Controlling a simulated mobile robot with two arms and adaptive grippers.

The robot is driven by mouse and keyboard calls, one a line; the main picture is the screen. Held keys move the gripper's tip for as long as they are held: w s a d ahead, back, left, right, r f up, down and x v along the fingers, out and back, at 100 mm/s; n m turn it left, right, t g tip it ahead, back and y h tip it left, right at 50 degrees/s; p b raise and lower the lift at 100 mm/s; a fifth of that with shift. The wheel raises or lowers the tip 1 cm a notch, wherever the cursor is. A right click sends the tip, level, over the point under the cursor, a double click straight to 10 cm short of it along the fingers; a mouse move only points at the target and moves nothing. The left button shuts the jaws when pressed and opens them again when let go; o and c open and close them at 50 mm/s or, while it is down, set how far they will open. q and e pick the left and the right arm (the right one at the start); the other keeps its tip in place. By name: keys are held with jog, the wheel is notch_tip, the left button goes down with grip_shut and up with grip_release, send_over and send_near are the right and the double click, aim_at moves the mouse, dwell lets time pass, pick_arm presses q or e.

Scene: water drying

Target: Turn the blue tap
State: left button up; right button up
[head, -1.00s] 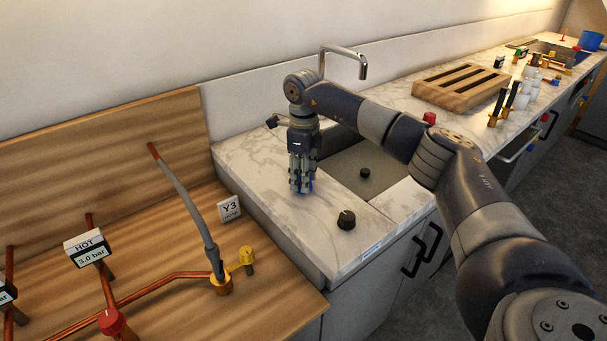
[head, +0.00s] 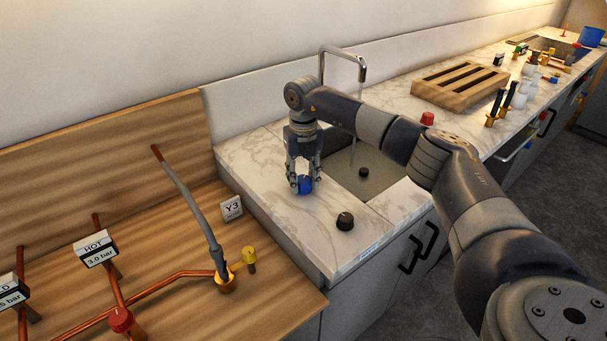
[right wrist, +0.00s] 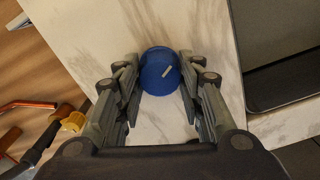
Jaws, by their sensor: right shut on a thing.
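The blue tap (head: 306,186) is a round blue knob on the marble counter, left of the sink. My left gripper is not in view. A thin pale line, seemingly water, hangs below the metal spout (head: 343,53) over the sink (head: 375,180).
A black knob (head: 345,221) stands on the counter nearer the front, and a red knob (head: 427,119) stands beyond the sink. A wooden bench with copper pipes (head: 170,277) and a Y3 sign (head: 231,208) is at the left. A slatted wooden rack (head: 460,82) lies farther back.

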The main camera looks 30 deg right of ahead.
aim_at(303, 179)
jog(key=m+p, duration=0.1)
jog(key=m, duration=0.5)
jog(key=shift+p, duration=0.4)
jog(key=shift+m, duration=0.3)
jog(key=o, duration=1.1)
jog(key=shift+c, duration=0.2)
notch_tip(303, 179, up, 12)
